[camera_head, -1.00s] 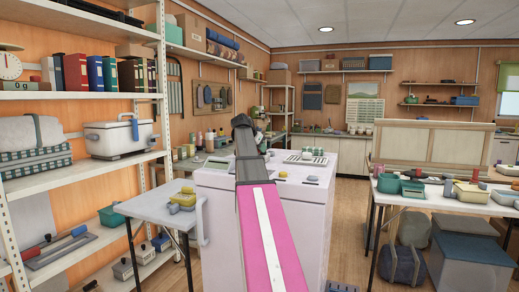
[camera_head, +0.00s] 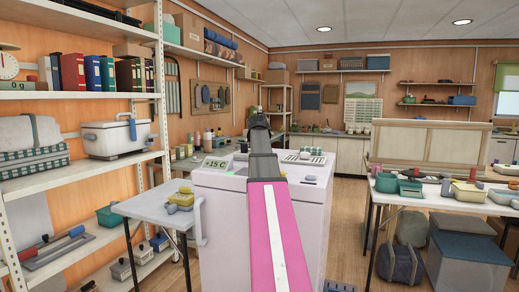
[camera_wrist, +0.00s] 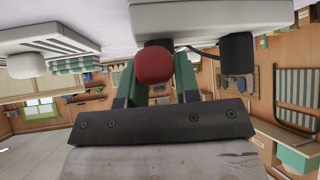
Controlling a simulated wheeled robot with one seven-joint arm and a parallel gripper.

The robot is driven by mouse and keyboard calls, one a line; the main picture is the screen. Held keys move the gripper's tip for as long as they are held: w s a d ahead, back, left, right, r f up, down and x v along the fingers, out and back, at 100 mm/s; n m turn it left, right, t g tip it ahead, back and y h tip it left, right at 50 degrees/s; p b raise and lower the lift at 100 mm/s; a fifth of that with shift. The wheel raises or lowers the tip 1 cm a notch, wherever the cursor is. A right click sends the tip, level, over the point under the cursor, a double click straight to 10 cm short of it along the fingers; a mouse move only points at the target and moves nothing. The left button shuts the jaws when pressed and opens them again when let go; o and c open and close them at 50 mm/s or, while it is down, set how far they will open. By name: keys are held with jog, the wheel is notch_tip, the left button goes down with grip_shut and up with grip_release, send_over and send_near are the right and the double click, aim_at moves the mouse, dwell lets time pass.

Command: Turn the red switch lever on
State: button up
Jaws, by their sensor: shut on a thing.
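The red lever's rounded end (camera_wrist: 155,66) shows close up in the wrist view, between the two green fingers of my gripper (camera_wrist: 154,80). My gripper is shut on it. A pale housing (camera_wrist: 225,18) lies just beyond the knob, and the lever's shaft is mostly hidden. In the head view my gripper is at the far end of my pink arm, above the white cabinet (camera_head: 225,205). My arm hides the red lever there.
In the wrist view a black knob (camera_wrist: 237,54) is right of the red one, and a white knob (camera_wrist: 27,65) is at the left. A side table (camera_head: 155,208) stands left, a cluttered table (camera_head: 430,202) right.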

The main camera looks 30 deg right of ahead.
jog(key=shift+s+d+n+y, duration=0.1)
jog(key=shift+n+y, duration=0.2)
jog(key=shift+n, duration=0.2)
jog(key=shift+t, duration=0.3)
jog(key=o, duration=0.9)
jog(key=v, duration=1)
jog(key=shift+s+r, duration=0.25)
jog(key=shift+r, duration=0.05)
